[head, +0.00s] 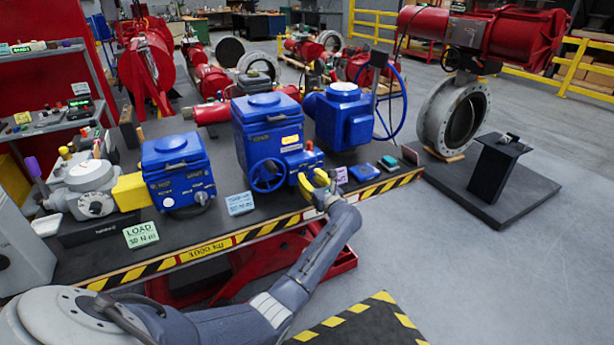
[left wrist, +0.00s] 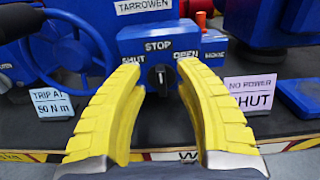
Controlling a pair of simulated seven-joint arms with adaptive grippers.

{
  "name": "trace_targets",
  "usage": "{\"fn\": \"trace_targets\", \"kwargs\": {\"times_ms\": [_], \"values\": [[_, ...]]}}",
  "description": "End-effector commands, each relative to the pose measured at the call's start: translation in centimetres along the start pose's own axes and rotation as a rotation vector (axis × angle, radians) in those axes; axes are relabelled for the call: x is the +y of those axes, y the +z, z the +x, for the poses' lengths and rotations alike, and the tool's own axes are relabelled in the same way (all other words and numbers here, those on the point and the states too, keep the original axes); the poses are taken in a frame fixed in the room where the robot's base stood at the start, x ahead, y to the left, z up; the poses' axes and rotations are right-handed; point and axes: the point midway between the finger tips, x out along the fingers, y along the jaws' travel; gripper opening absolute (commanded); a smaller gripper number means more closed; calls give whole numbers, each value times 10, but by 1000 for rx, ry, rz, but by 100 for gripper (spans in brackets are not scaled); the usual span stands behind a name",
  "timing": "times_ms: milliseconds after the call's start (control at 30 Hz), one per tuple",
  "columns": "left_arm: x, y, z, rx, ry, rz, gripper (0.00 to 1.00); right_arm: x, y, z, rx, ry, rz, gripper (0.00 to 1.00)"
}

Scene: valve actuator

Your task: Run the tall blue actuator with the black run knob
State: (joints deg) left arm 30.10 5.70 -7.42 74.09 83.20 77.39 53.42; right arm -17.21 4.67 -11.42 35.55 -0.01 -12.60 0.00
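The tall blue actuator (head: 268,128) stands at the middle of the bench, with a blue handwheel (head: 267,175) low on its front. Its blue control box (left wrist: 185,45) shows large in the left wrist view, marked STOP, SHUT and OPEN. The black run knob (left wrist: 160,78) is on the box's front, its white mark upright toward STOP. My left gripper (head: 318,180) has yellow fingers and is in front of the box. In the left wrist view its fingers (left wrist: 160,70) are open, one on each side of the knob, with narrow gaps. My right gripper is not in view.
A smaller blue actuator (head: 178,170) stands to the left, and another blue one with a large handwheel (head: 343,115) to the right. A card reading TRIP AT 50 N m (left wrist: 52,103) and a NO POWER SHUT card (left wrist: 250,92) flank the knob area. The bench has a striped front edge (head: 205,249).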

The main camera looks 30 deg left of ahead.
Motion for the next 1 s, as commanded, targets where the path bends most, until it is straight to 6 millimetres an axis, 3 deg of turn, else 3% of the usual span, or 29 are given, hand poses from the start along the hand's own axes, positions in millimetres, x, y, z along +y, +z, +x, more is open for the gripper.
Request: {"fn": "trace_targets", "kwargs": {"times_ms": [233,667,1000], "values": [[0,0,19,0,0,0,34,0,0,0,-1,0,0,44],[0,0,22,1,0,0,37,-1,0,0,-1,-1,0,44],[0,0,22,1,0,0,0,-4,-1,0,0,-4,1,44]]}}
